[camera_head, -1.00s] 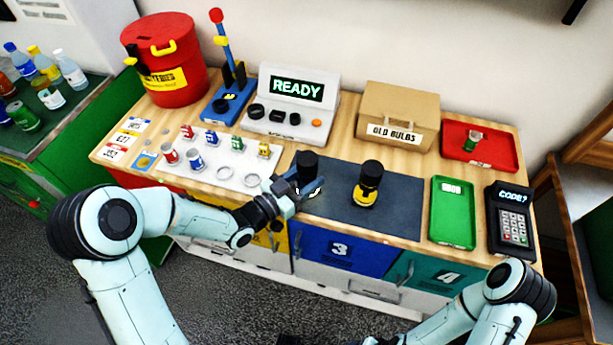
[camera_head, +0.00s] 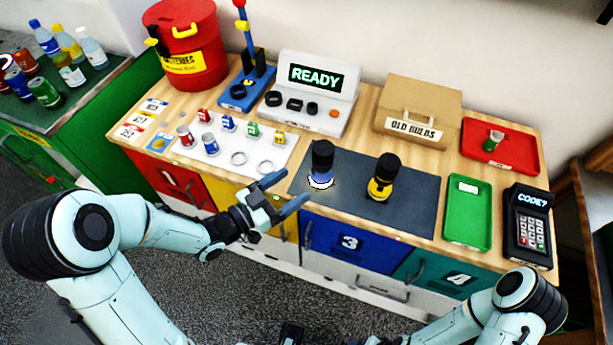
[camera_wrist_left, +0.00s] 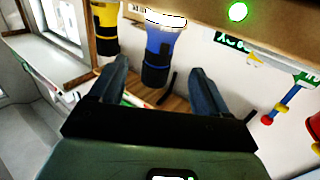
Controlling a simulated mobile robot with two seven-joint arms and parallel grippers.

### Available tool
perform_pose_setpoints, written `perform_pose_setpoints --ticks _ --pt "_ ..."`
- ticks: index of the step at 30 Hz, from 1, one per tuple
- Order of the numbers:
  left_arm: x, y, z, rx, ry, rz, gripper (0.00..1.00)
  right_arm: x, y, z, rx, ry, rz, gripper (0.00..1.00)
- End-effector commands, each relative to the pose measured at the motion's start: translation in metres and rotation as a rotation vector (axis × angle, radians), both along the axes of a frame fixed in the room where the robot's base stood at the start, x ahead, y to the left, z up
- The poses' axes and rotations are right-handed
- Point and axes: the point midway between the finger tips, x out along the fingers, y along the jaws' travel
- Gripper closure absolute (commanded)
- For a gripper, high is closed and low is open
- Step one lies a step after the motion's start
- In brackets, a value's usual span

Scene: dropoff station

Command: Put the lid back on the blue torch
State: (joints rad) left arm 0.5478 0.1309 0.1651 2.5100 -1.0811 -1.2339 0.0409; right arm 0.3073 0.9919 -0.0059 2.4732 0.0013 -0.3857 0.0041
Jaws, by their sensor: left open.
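The blue torch (camera_head: 322,172) stands upright on the dark grey mat (camera_head: 412,212), its white lit end down and a black cap (camera_head: 322,153) on top. The cap sits straight on the blue body, with no gap that I can make out. My left gripper (camera_head: 283,190) is open and empty, in front and to the left of the torch, apart from it. In the left wrist view the blue torch (camera_wrist_left: 159,50) shows beyond the spread fingers (camera_wrist_left: 158,88), glowing end at the top of the picture. My right arm comes in at lower right; its gripper does not show clearly.
A yellow torch (camera_head: 381,187) with a black top stands right of the blue one. A white holder (camera_head: 262,172) with small batteries lies left of the mat, and the READY tester (camera_head: 318,98) stands behind. A green tray (camera_head: 468,215) and keypad (camera_head: 528,225) are at right.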

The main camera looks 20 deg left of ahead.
Motion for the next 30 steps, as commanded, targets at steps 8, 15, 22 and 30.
perform_pose_setpoints --ticks 8,15,22,30 --pt "-0.019 0.013 0.000 0.000 0.000 -0.001 0.24 -0.001 0.000 -0.003 0.000 0.001 0.000 0.20" --pt "-0.020 0.013 0.000 0.000 0.000 -0.001 0.24 -0.001 0.000 -0.003 0.000 0.001 0.000 0.20" --pt "-0.019 0.013 0.000 0.000 0.000 -0.001 0.24 -0.001 0.000 -0.003 0.000 0.001 0.000 0.20" --pt "-0.019 0.013 0.000 0.000 0.000 -0.001 0.24 -0.001 0.000 -0.003 0.000 0.001 0.000 0.20"
